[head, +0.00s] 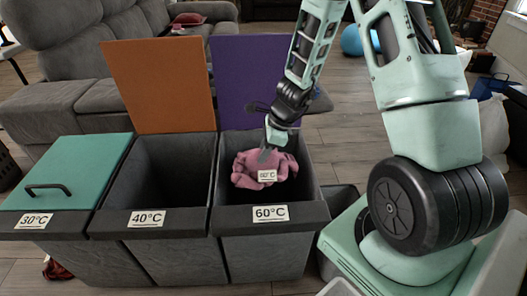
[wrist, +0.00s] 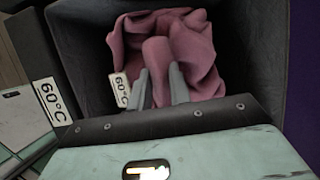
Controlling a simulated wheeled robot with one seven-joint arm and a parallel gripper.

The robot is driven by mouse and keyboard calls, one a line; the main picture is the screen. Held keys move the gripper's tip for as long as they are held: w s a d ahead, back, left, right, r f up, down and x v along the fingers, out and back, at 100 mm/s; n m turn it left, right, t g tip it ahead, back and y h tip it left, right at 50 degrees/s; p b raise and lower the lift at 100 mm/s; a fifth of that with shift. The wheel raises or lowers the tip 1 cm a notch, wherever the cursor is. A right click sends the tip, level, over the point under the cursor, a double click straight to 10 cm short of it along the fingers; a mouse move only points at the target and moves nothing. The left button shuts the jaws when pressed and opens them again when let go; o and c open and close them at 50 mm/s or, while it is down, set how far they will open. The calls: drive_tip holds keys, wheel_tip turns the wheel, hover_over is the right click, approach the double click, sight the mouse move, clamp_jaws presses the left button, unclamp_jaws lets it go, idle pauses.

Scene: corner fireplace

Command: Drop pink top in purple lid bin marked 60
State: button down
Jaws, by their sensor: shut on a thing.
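The pink top (head: 264,168) is a crumpled bundle with a small 60°C tag, held inside the mouth of the bin marked 60°C (head: 270,213). That bin's purple lid (head: 238,85) stands open behind it. My gripper (head: 266,150) reaches down into the bin from above and is shut on the pink top. In the wrist view a fold of the top (wrist: 158,60) sits between the two grey fingers (wrist: 160,88), with the bin's dark walls around it. The bin's floor below the top is mostly hidden.
The bin marked 40°C (head: 163,180) stands to the left, empty-looking, its orange lid (head: 160,85) open. The bin marked 30°C (head: 65,185) has its green lid shut. A grey sofa (head: 80,100) is behind the bins.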

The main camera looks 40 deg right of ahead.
drive_tip(key=c, duration=1.2)
unclamp_jaws()
drive_tip(key=shift+r, duration=0.1)
drive_tip(key=p+v, duration=0.7)
drive_tip(key=v, duration=1)
drive_tip(key=shift+s, duration=0.15)
drive_tip(key=shift+d, duration=0.15)
